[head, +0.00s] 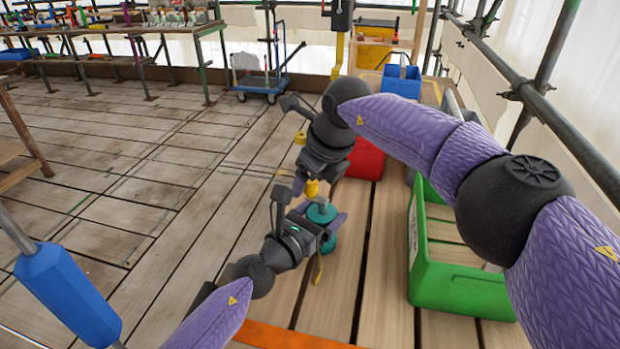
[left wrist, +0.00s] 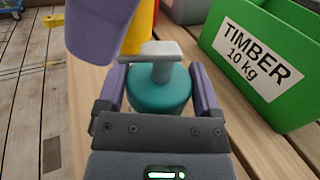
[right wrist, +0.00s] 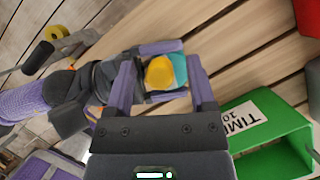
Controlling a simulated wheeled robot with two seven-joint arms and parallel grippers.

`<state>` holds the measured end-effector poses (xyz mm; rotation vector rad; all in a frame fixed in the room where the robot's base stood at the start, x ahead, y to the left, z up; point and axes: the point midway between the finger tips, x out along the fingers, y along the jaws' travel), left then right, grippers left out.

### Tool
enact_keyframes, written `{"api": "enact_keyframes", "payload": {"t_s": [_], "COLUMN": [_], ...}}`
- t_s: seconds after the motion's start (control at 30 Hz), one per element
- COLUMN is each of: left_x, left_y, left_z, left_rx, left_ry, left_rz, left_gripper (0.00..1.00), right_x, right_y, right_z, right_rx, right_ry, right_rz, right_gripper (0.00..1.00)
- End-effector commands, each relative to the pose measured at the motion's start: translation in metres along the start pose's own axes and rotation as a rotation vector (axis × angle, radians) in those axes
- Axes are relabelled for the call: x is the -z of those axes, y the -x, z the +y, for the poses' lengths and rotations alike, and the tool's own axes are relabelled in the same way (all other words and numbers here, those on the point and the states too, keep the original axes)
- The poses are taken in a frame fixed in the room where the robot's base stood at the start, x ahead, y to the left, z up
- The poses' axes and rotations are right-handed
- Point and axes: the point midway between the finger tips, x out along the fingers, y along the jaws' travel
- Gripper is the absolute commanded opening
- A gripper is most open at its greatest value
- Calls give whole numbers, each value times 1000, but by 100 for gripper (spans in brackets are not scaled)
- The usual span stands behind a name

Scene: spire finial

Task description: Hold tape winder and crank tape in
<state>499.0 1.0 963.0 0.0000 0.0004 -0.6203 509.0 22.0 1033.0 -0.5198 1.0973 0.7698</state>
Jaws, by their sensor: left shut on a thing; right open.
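The tape winder has a teal drum (head: 322,213) with a grey crank (left wrist: 160,52) on top and a yellow knob (head: 311,188). It stands upright on the planks. My left gripper (left wrist: 160,92) is shut on the drum, with a finger on each side. My right gripper (right wrist: 163,80) is open above the winder, its fingers either side of the yellow knob (right wrist: 160,72) in the right wrist view. I cannot tell whether they touch it. A strip of yellow tape (head: 319,269) hangs beside the drum. One right finger hides part of the knob in the left wrist view.
A green crate (head: 462,286) labelled timber stands right of the winder. A red box (head: 367,160) and a blue bin (head: 402,82) are farther back. An orange strip (head: 290,336) crosses the planks in front. The floor at left is mostly clear.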

Motion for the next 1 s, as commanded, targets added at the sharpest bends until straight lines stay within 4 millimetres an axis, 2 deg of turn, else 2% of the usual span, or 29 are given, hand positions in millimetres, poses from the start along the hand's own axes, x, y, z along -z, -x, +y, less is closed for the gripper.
{"api": "enact_keyframes", "payload": {"t_s": [0.27, 0.37, 0.6, 0.63, 1.0], "left_x": [0, 0, 0, 0, 0], "left_y": [0, 0, 0, 0, 0], "left_z": [0, 0, 0, 0, 0], "left_rx": [0, 0, 0, 0, -1], "left_ry": [0, 0, 0, 0, 0], "left_rz": [-1, -1, -1, -1, 0], "left_gripper": [16, 16, 16, 16, 16], "right_x": [0, 0, 0, 0, 0], "right_y": [-4, -4, -4, -4, -4], "right_z": [0, 0, 0, 0, -1], "right_rx": [0, 0, 0, 0, 14], "right_ry": [1, 1, 1, 1, -30], "right_rz": [0, -1, -1, -1, 0], "right_gripper": [71, 54, 3, 0, 0]}}
